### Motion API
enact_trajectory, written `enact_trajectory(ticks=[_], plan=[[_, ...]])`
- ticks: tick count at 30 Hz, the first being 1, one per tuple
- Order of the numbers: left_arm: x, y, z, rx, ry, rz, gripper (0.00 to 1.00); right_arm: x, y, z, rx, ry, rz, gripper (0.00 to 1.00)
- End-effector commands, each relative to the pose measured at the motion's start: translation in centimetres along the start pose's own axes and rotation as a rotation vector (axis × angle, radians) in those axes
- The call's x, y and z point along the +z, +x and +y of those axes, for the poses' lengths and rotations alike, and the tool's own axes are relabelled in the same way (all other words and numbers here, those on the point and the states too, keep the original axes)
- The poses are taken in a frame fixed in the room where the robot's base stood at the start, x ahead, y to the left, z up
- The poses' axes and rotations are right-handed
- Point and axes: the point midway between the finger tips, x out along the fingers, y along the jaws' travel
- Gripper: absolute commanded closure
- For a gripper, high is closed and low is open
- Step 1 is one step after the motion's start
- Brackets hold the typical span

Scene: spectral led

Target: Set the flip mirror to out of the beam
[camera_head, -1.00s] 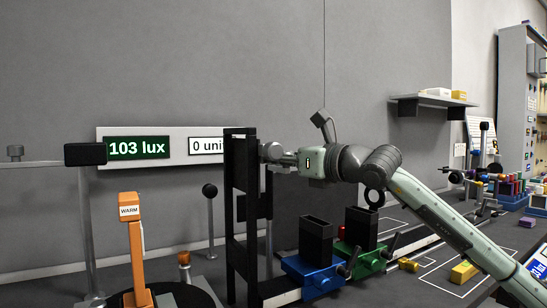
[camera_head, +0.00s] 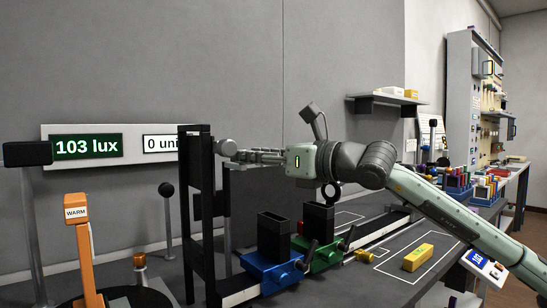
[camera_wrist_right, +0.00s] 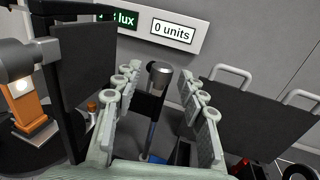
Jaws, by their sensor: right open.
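My right gripper (camera_head: 252,156) is open, reaching left at the upper part of a tall black frame (camera_head: 191,215). In the wrist view its fingers (camera_wrist_right: 160,112) stand apart, with a grey-capped black post (camera_wrist_right: 158,72) showing between them and no visible contact. A grey knob-like piece (camera_head: 227,147) sits just left of the fingertips in the head view. I cannot tell for sure which part is the flip mirror or how it is set. Dark panels (camera_wrist_right: 85,80) stand beside the fingers in the wrist view. My left gripper is not in view.
Blue (camera_head: 268,272) and green (camera_head: 325,255) bases carry black boxes below my right arm. An orange WARM lamp (camera_head: 83,250) stands left. A display (camera_head: 87,146) reads 103 lux. A yellow block (camera_head: 418,257) lies in an outlined area at right.

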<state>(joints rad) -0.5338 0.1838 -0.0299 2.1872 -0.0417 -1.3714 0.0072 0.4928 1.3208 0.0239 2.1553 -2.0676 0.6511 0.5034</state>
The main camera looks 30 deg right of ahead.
Motion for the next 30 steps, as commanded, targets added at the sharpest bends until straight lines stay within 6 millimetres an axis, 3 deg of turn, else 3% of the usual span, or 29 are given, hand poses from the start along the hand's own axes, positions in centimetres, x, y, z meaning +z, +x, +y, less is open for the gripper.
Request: enact_trajectory(ticks=[16, 30], plan=[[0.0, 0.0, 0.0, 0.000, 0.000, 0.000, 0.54, -0.1, -4.6, 0.1, 0.001, 0.002, 0.001, 0.58], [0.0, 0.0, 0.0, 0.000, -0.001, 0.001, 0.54, -0.1, -5.2, 0.0, -0.001, -0.001, 0.002, 0.58]])
